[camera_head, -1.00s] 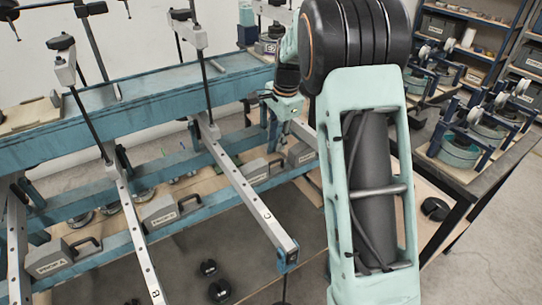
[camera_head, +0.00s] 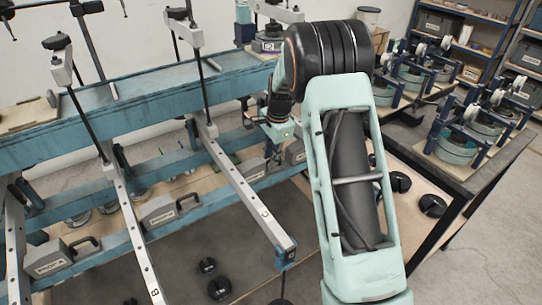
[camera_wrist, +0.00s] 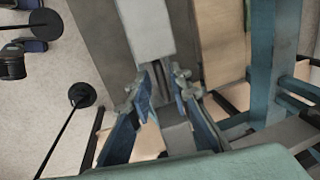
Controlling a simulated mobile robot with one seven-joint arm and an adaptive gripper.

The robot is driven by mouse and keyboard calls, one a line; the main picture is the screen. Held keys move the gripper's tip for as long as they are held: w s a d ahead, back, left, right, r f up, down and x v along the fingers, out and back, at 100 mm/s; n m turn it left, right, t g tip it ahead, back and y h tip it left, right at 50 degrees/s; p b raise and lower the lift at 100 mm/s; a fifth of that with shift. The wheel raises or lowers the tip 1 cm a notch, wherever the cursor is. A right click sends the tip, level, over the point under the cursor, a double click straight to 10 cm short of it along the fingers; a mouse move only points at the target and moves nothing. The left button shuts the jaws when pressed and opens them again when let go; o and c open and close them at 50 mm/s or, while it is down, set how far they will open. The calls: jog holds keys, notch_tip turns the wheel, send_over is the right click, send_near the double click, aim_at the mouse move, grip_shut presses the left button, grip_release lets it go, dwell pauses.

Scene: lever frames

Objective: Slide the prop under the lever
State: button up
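Long metal levers run from the teal frame toward the front, one marked B (camera_head: 140,262) and one marked C (camera_head: 245,195).
The teal beam (camera_head: 100,110) and upright rods stand close around my wrist. A bench with clamps (camera_head: 470,145) is at right. Open floor lies at far right.

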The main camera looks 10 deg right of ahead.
aim_at(242, 170)
grip_shut()
jog(key=s+a, duration=0.1)
jog(key=a, duration=0.2)
jog(key=s+a, duration=0.1)
jog(key=a, duration=0.2)
jog(key=s+a, duration=0.2)
jog(key=a, duration=0.1)
jog(key=shift+a, duration=0.35)
jog(key=shift+o, duration=1.1)
grip_release()
jog(key=shift+s+a, duration=0.1)
jog(key=shift+a, duration=0.05)
jog(key=shift+o, duration=0.6)
jog(key=shift+r, duration=0.1)
